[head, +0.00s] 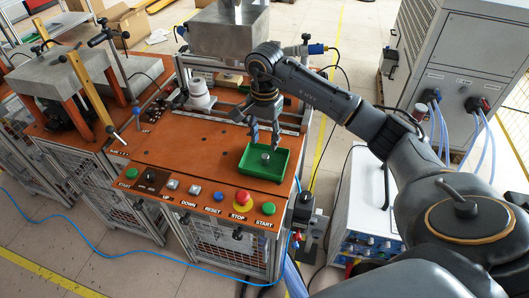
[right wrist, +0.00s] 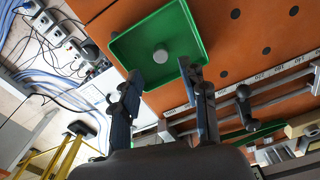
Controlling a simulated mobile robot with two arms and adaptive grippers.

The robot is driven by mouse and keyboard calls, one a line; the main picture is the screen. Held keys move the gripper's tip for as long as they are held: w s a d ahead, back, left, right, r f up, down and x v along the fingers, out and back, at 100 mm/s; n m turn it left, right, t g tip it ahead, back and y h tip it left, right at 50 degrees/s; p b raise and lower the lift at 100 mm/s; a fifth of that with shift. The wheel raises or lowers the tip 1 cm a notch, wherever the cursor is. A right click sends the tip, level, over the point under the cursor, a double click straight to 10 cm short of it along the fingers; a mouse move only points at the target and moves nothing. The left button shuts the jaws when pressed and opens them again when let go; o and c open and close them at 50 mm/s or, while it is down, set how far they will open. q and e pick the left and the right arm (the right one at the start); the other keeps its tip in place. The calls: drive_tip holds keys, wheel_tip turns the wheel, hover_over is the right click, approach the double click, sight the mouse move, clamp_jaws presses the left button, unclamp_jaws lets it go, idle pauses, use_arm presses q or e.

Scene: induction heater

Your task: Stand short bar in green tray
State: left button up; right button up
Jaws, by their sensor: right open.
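The green tray (head: 279,171) sits at the right front part of the orange table top; it also shows in the right wrist view (right wrist: 125,47). The short bar, a small grey cylinder (head: 265,157), stands upright inside the tray, and its round end shows in the right wrist view (right wrist: 160,56). My right gripper (head: 264,145) points down just over the tray, with its fingers apart and nothing between them. In the right wrist view its fingertips (right wrist: 160,70) lie on either side of the bar's line, clear of it. My left gripper is out of view.
A row of buttons with a red stop button (head: 242,198) runs along the table's front edge. A white round stack (head: 199,92) and a metal box (head: 229,32) stand farther back. The orange surface (head: 190,150) left of the tray is clear.

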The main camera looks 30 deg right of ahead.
sight(264, 157)
wheel_tip(264, 157, up, 6)
drive_tip(key=shift+f+b, duration=0.1)
drive_tip(key=shift+b, duration=0.45)
